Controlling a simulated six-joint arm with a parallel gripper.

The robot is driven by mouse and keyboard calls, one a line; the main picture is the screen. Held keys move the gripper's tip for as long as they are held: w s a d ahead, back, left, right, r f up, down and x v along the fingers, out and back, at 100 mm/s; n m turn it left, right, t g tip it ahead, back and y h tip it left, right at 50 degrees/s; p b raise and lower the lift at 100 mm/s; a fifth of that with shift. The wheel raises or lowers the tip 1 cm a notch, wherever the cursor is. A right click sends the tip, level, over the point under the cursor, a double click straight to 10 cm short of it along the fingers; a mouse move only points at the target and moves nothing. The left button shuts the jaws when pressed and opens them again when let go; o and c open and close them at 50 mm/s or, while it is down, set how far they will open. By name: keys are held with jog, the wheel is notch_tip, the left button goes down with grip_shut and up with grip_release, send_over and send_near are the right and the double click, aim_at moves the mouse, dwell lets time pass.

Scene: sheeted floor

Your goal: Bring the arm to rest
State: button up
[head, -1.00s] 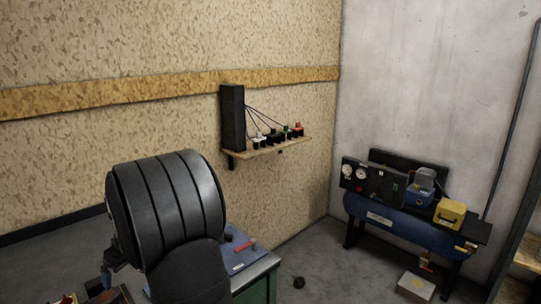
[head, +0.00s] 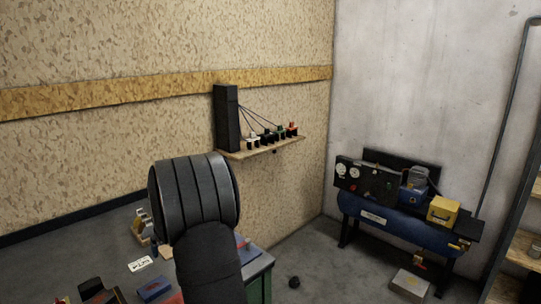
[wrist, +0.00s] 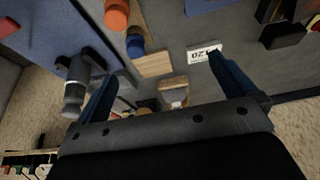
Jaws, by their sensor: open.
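My gripper (wrist: 162,64) shows in the wrist view with its two blue fingers spread wide apart and nothing held between them. It is above a grey surface with small items on it; the gap between fingers and items is hard to judge. In the head view my dark ribbed arm stands in the lower middle and the gripper itself is hidden.
The wrist view shows an orange cylinder (wrist: 117,14), a wooden block (wrist: 153,64), a white number card (wrist: 204,53) and a grey cylindrical thing (wrist: 75,85). The head view shows a wall shelf (head: 262,148) and a blue compressor (head: 385,222) at right.

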jog(key=a+f, duration=0.2)
jog(key=a, duration=0.1)
jog(key=a+f, duration=0.2)
jog(key=a, duration=0.2)
jog(key=s+a+f, duration=0.1)
jog(key=a+f, duration=0.1)
jog(key=a, duration=0.1)
jog(key=shift+a+f, duration=0.15)
jog(key=shift+a, duration=0.2)
jog(key=shift+a+f, duration=0.15)
jog(key=shift+f, duration=0.35)
jog(key=shift+a+f, duration=0.15)
jog(key=shift+f, duration=0.9)
jog(key=s+r+n+g+h, duration=0.2)
jog(key=s+r+n, duration=0.7)
jog(key=s, duration=0.3)
jog(key=s+r+n+g+h, duration=0.1)
jog(key=s+r+n, duration=0.8)
jog(key=s, duration=0.2)
notch_tip(320, 180, down, 9)
jog(key=shift+s+d+f, duration=0.2)
jog(key=shift+s+d, duration=0.1)
jog(key=shift+d, duration=0.15)
